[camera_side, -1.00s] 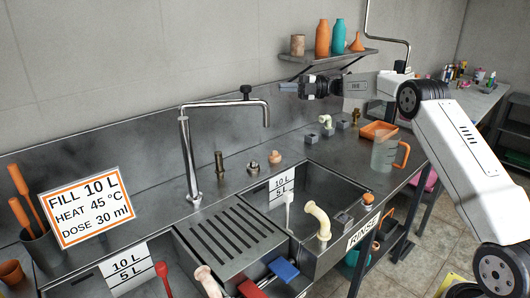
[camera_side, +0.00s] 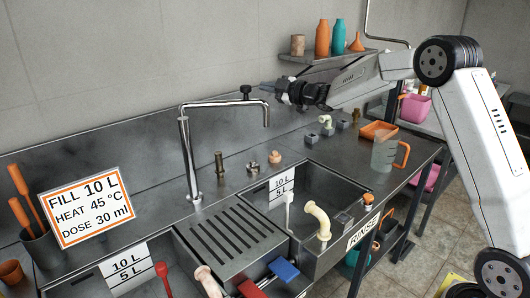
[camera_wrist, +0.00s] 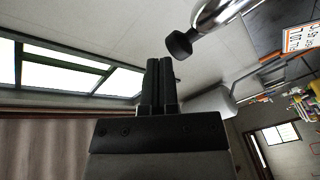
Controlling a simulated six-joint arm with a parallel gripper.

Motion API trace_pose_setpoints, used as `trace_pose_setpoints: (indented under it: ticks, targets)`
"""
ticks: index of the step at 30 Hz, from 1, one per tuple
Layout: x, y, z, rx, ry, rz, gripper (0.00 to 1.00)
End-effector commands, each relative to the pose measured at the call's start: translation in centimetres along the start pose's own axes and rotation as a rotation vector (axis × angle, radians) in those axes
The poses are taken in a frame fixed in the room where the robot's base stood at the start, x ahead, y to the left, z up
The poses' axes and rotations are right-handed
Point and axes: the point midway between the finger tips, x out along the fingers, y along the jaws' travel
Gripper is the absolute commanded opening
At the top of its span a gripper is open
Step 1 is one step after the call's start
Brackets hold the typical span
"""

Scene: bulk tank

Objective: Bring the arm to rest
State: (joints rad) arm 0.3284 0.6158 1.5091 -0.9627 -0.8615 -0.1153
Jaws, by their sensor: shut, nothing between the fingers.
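My gripper (camera_side: 268,86) is in the air above the back of the right sink basin, close to the tip of the swivel faucet (camera_side: 226,103) in the side view. I cannot tell from this view whether they touch. In the wrist view my gripper (camera_wrist: 161,62) has its two dark fingers together with nothing between them. A metal pipe end with a black knob (camera_wrist: 180,45) shows just beyond the fingers there. My arm reaches in from the right, with its elbow raised high.
Two sink basins flank a slotted drainboard (camera_side: 228,243). A sign (camera_side: 88,209) stands at left. A clear jug (camera_side: 385,153) and an orange tray (camera_side: 379,130) stand on the right counter. A shelf (camera_side: 325,57) with bottles is on the wall behind my arm.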

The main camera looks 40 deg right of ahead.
Motion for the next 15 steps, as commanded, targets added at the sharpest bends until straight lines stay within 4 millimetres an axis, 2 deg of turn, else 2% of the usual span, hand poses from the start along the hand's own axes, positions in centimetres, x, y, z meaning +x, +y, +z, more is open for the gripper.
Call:
trace_pose_setpoints:
  ticks: [8, 11, 15]
  targets:
    - [-3.4, -5.4, 0.3, 0.264, -0.329, -0.005, 0.00]
    - [-5.6, -8.1, 0.5, 0.359, -0.457, -0.022, 0.00]
    - [-9.4, -12.3, 0.5, 0.492, -0.641, -0.059, 0.00]
